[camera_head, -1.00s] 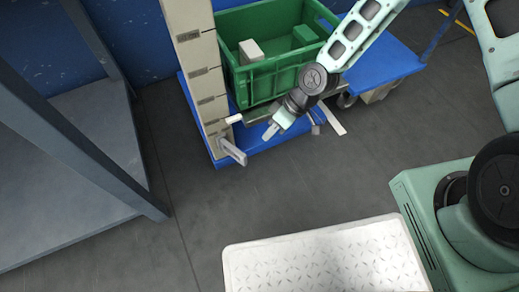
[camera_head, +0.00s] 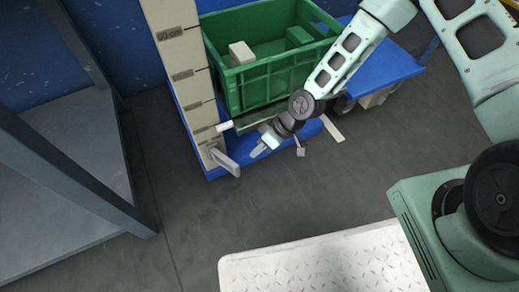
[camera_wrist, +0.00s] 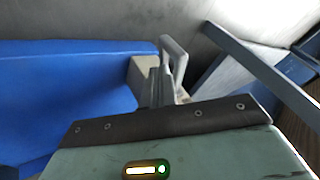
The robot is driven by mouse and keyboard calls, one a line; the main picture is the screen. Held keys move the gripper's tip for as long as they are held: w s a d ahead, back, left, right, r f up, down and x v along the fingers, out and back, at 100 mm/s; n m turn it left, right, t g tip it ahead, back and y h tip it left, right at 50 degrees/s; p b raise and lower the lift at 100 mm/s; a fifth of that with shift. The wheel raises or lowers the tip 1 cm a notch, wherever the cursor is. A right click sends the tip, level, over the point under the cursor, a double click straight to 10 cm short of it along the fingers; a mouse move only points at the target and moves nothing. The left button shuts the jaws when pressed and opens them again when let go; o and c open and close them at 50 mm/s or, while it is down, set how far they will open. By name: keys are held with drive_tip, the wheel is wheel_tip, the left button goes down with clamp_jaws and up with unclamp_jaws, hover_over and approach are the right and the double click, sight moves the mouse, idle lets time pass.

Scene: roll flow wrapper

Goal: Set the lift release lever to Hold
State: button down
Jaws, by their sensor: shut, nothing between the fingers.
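A grey lever (camera_head: 226,163) sticks out low on the front of the beige lift column (camera_head: 178,60) and slopes down to the right in the head view. In the wrist view a grey looped handle (camera_wrist: 177,56), apparently this lever, stands just beyond my fingers. A short white round grip (camera_head: 224,126) sits just above it in the head view. My gripper (camera_head: 257,151) is shut and empty, just right of the lever's end. In the wrist view its fingers (camera_wrist: 160,88) overlap the handle's lower part, so contact cannot be told. No Hold marking is readable.
A green crate (camera_head: 265,82) holding a pale block (camera_head: 241,53) stands beside the column above a blue base (camera_head: 217,172). A grey metal frame (camera_head: 80,175) stands at left. A white tread plate (camera_head: 320,262) lies in front. Dark floor between is clear.

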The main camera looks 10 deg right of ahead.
drive_tip(key=b+x, duration=0.2)
drive_tip(key=x, duration=0.4)
drive_tip(key=shift+f+b, duration=0.25)
drive_tip(key=shift+b, duration=0.15)
drive_tip(key=shift+a, duration=0.2)
